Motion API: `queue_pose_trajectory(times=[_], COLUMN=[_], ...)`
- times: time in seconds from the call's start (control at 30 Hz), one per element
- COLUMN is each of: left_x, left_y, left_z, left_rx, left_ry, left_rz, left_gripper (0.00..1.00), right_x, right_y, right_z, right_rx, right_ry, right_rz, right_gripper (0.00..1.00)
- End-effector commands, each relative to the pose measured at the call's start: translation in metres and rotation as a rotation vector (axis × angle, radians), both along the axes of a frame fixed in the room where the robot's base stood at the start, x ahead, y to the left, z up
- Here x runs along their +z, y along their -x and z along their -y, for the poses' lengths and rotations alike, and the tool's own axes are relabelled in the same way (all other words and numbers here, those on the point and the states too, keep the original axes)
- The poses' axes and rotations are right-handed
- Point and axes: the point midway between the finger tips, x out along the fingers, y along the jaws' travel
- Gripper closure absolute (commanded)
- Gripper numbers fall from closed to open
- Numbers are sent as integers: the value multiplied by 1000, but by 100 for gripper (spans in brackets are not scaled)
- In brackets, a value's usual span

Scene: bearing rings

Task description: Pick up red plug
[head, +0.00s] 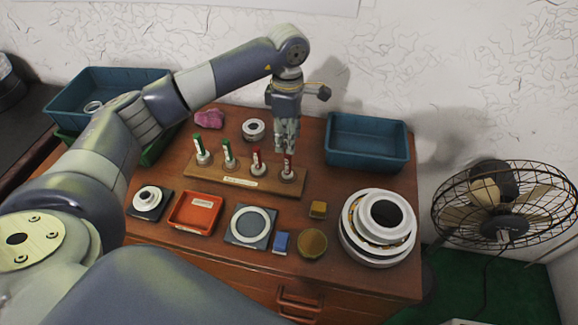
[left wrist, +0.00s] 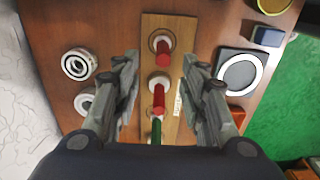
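A wooden rack (head: 240,182) on the brown cabinet holds a row of upright plugs on pale round bases. The right pair is red: one red plug (head: 256,161) and, at the right end, another red plug (head: 287,168). The left pair is green (head: 227,152). My left gripper (head: 286,148) points down just above and behind the right-end red plug. In the left wrist view its fingers (left wrist: 160,65) are spread apart with nothing held, and the red plugs (left wrist: 163,46) show between them. My right gripper is not visible.
Blue bins (head: 366,118) stand at the back right and back left. A red tray (head: 195,227), a ring on a dark plate (head: 233,226), a blue block (head: 280,243) and stacked white rings (head: 345,245) lie in front. A fan (head: 500,230) stands to the right.

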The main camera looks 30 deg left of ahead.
Motion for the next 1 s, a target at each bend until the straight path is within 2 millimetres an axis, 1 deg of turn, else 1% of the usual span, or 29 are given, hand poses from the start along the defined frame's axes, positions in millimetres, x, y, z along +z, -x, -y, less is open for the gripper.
queue_pose_trajectory(times=[0.1,0.2,0.37,0.43,0.6,0.7,0.8,1.0], left_x=[-20,-34,-45,-51,-75,-89,-95,-97], left_y=[2,1,2,2,5,4,4,4], left_z=[1,1,1,1,0,0,0,0], left_rx=[-2,0,-1,-1,-1,-1,-2,-2], left_ry=[1,1,2,3,5,4,5,4], left_rz=[-6,-5,-3,-3,-6,-4,-2,0], left_gripper=[61,61,61,61,61,61,61,61], right_x=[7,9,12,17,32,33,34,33], right_y=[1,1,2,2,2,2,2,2], right_z=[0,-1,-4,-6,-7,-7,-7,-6], right_rx=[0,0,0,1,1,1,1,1], right_ry=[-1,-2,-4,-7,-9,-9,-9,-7], right_rz=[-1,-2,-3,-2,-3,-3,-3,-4], right_gripper=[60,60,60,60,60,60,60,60])
